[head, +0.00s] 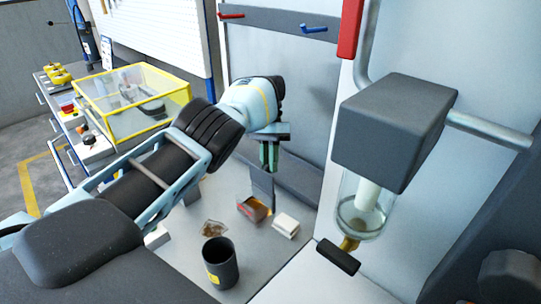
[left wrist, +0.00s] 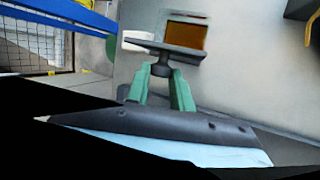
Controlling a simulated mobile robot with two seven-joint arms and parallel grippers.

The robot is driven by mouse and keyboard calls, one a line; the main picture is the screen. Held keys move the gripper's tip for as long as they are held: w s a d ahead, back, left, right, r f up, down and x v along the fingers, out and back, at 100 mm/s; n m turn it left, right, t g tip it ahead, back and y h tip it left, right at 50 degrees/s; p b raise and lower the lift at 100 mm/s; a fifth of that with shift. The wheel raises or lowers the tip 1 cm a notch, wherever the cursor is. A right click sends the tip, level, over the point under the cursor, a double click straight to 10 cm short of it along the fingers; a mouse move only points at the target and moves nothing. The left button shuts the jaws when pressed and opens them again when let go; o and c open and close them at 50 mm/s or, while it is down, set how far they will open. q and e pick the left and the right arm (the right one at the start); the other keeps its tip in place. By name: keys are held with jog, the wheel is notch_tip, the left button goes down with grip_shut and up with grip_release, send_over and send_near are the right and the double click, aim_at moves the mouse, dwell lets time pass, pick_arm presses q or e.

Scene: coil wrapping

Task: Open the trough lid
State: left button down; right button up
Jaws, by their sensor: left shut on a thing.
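The trough (head: 252,208) is a small box on the grey worktop with a reddish-brown inside. Its dark lid (head: 262,188) stands steeply raised at the trough's far edge, so the inside shows. In the left wrist view the trough's brown inside (left wrist: 185,35) shows past the lid's edge (left wrist: 165,48). My left gripper (head: 268,158) is above the lid with green fingers pointing down. In the left wrist view my left gripper (left wrist: 163,80) is shut on the lid's dark knob (left wrist: 162,69). My right gripper is not in view.
A white block (head: 286,225) lies right of the trough. A black cup (head: 220,263) and a clear tray of brown bits (head: 214,229) are nearer. A glass cylinder (head: 366,215) under a dark box (head: 393,130) hangs at the right. A yellow-framed clear case (head: 135,100) stands at the left.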

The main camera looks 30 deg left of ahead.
pick_arm(q)
jog(key=c, duration=1.3)
grip_release()
jog(key=shift+o, duration=0.2)
jog(key=shift+w, duration=0.1)
